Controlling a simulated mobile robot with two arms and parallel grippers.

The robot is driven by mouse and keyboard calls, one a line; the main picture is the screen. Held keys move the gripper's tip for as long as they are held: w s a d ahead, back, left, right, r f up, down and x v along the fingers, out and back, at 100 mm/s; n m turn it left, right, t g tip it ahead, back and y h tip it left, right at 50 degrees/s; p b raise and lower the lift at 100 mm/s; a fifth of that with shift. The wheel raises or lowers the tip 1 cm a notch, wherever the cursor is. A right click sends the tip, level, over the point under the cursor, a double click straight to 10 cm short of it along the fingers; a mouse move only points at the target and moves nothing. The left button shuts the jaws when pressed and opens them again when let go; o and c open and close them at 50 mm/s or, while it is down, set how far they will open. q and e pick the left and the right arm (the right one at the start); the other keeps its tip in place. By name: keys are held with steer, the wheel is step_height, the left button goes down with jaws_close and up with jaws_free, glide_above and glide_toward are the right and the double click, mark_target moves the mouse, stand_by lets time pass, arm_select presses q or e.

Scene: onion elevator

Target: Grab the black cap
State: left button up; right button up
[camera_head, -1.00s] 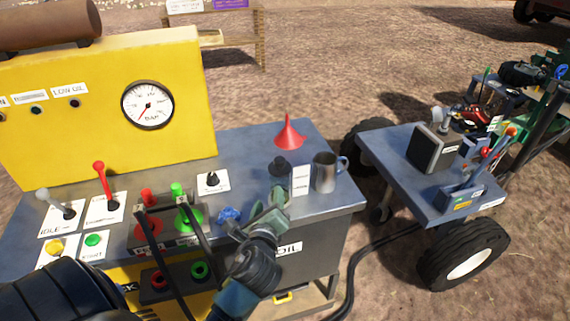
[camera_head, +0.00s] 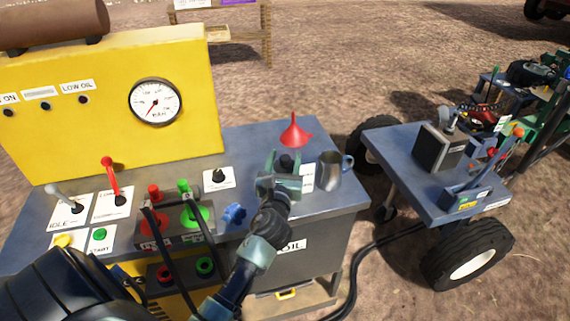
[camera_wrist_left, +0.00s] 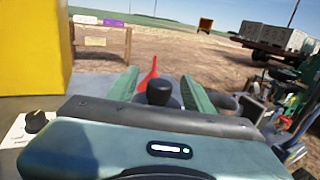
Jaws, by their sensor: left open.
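The black cap (camera_head: 287,161) stands on the grey bench top in front of the red funnel, partly hidden by my left gripper in the head view. In the left wrist view the cap (camera_wrist_left: 159,91) shows between the two green fingers, toward the far end of the gap. My left gripper (camera_head: 283,166) is open, with its fingers pointing at the cap; whether they touch it I cannot tell. My right gripper is not in view.
The red funnel (camera_head: 294,133) stands just behind the cap. A metal mug (camera_head: 329,171) and a white label (camera_head: 307,177) are to the right. A yellow gauge panel (camera_head: 110,110) rises behind.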

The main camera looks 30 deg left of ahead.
arm_select(q)
steer(key=shift+w+a, duration=0.25)
steer(key=shift+w, duration=0.35)
jaws_close()
